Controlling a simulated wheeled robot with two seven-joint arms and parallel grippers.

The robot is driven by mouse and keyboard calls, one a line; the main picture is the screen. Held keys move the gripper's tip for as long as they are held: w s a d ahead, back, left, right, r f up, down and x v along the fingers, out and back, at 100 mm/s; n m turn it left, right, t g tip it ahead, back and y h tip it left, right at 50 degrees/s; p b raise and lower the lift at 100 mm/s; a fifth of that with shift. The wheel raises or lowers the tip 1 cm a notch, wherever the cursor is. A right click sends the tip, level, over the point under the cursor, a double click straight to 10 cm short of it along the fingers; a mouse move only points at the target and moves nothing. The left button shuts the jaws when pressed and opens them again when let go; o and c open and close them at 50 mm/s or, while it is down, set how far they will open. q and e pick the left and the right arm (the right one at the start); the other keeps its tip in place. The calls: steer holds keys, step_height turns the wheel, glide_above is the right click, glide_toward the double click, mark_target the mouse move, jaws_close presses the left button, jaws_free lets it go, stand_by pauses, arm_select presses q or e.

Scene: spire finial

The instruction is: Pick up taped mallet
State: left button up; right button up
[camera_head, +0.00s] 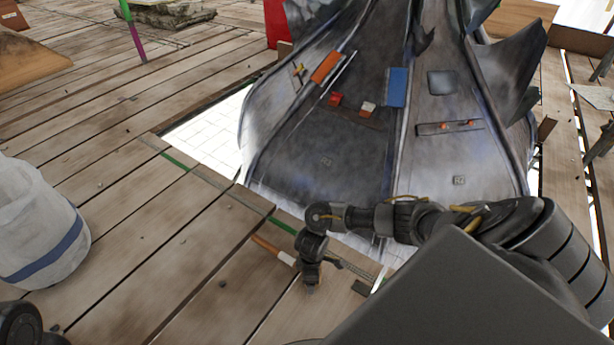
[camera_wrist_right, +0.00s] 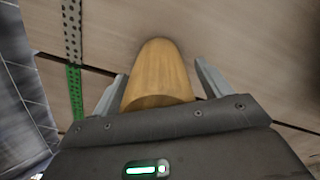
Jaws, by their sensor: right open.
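The taped mallet (camera_head: 268,246) lies on the plank deck near the front edge of the opening. Its brown wooden handle and a white taped part show in the head view; my right gripper hides the rest. My right gripper (camera_head: 311,284) is low over the deck at the mallet's right end. In the right wrist view, a yellow-brown wooden rounded part of the mallet (camera_wrist_right: 158,82) lies between the two open fingers (camera_wrist_right: 161,70). A gap shows beside each fingertip. My left gripper is not in view.
A grey spire (camera_head: 350,150) with small coloured items on its faces rises through the deck opening. A white bucket or bag with a blue band (camera_head: 40,225) stands at the left. A green-and-speckled strip (camera_head: 175,160) runs along the opening's edge. The planks between are clear.

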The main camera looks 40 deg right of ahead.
steer(key=c, duration=1.1)
steer(key=shift+c, duration=0.4)
steer(key=shift+r, duration=0.15)
